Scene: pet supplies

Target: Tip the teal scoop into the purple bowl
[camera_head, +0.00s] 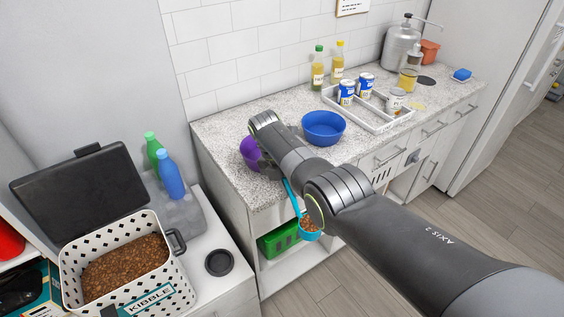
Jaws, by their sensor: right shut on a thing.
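The teal scoop (311,236) holds brown kibble and hangs in front of the counter, below the level of its top. Its long handle (292,195) runs up to my right gripper (279,172), which is shut on it. My right arm hides most of this gripper. The purple bowl (249,151) stands on the counter just left of my arm and is partly hidden by it; its inside cannot be seen fully. My left gripper is not in view.
A blue bowl (324,128) stands right of the purple one. A divided tray (371,119) holds cans. An open kibble bin (165,281) stands at lower left. A green basket (279,242) sits on the shelf below. The speckled counter (217,133) is clear at its left end.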

